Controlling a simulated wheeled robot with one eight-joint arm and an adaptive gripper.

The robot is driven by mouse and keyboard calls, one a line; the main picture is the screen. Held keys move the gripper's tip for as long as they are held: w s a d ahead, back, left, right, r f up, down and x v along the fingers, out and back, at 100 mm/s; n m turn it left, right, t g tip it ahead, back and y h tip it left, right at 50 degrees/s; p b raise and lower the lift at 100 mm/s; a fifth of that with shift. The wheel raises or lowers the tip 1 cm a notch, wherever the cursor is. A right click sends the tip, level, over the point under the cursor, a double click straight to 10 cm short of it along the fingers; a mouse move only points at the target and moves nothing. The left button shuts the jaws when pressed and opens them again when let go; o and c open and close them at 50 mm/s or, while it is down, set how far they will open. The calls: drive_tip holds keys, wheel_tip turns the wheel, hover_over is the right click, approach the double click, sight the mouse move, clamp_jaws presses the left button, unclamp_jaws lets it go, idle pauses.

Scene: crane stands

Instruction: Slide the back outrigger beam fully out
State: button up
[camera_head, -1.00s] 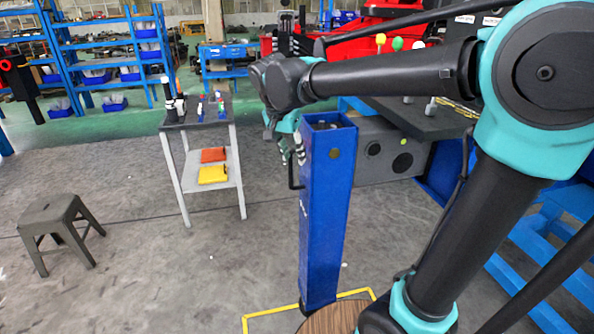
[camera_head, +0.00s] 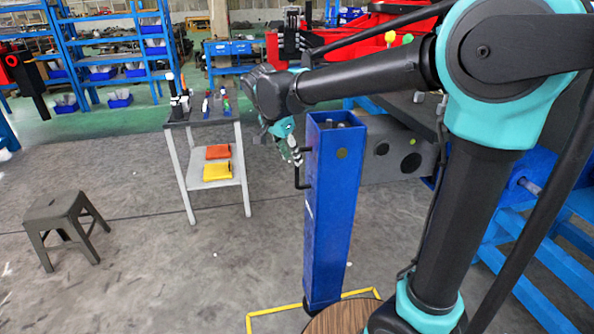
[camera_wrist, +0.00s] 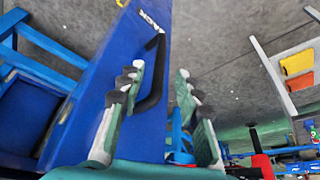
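The blue outrigger post (camera_head: 332,215) stands upright in the middle of the head view. A grey beam with round holes (camera_head: 385,160) shows behind it to the right. A black bar handle (camera_head: 300,172) juts from the post's left side. My gripper (camera_head: 296,157) is beside the handle's top. In the wrist view, my gripper (camera_wrist: 158,78) has its fingers spread, with the handle (camera_wrist: 154,75) reaching into the gap between them. A clear gap shows between the handle and the right finger; whether the left finger touches it, I cannot tell. The blue post (camera_wrist: 105,60) fills the left side.
A small grey table (camera_head: 215,115) with tools stands left of the post, yellow and orange items on its lower shelf. A dark stool (camera_head: 62,212) stands farther left. Blue framework (camera_head: 545,250) is at right. The floor between stool and post is clear.

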sight(297, 184)
drive_tip(key=x, duration=0.7)
drive_tip(key=shift+f, duration=0.15)
clamp_jaws()
